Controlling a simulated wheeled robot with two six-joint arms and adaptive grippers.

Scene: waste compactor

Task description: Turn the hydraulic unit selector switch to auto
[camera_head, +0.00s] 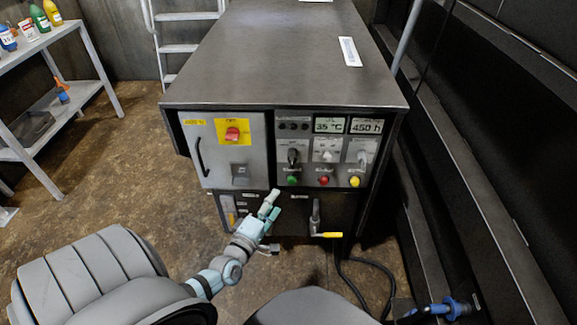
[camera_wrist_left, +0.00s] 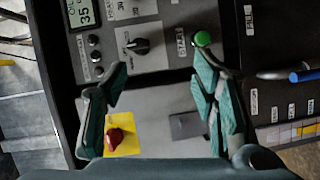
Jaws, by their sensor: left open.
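The control panel on the front of the dark metal cabinet carries a black selector switch (camera_head: 293,157) above a green button (camera_head: 292,180). In the left wrist view, which is turned sideways, the black selector switch (camera_wrist_left: 140,46) lies beyond and between the fingertips, with the green button (camera_wrist_left: 202,38) to its right. Its labels are too small to read surely. My left gripper (camera_head: 273,205) is open and empty, below the switch and apart from it in the head view. Its two fingers (camera_wrist_left: 160,85) are spread in the left wrist view. My right gripper is not seen.
A red knob (camera_head: 232,134) on a yellow plate is left of the panel. Two lighter selectors (camera_head: 327,154) (camera_head: 362,157) and red (camera_head: 323,181) and yellow (camera_head: 355,182) buttons are to the right. A yellow-ended lever (camera_head: 331,235) sits below. Cables lie on the floor at right.

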